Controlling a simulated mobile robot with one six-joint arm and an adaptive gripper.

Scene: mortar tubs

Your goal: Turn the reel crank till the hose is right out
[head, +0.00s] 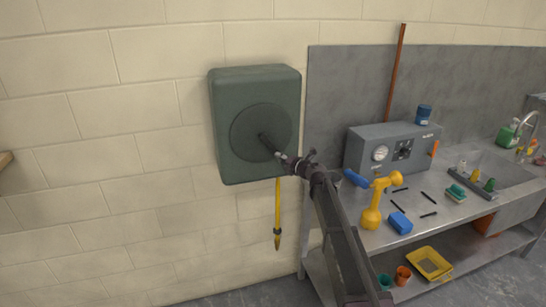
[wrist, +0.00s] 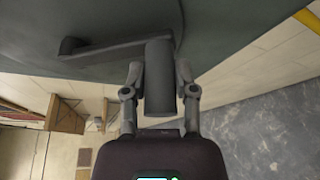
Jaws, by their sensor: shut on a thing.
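The reel (head: 225,110) is a dark green box on the block wall, with a round disc on its front. The crank (head: 268,141) runs from the disc's middle down to the right. In the wrist view the crank's arm (wrist: 100,45) leads to a thick dark handle (wrist: 159,75). My gripper (head: 290,162) is at the crank's outer end. In the wrist view its fingers (wrist: 160,85) are shut on the handle from both sides. The yellow hose (head: 277,205) hangs from under the reel, its end above the floor. The hose inside the reel is hidden.

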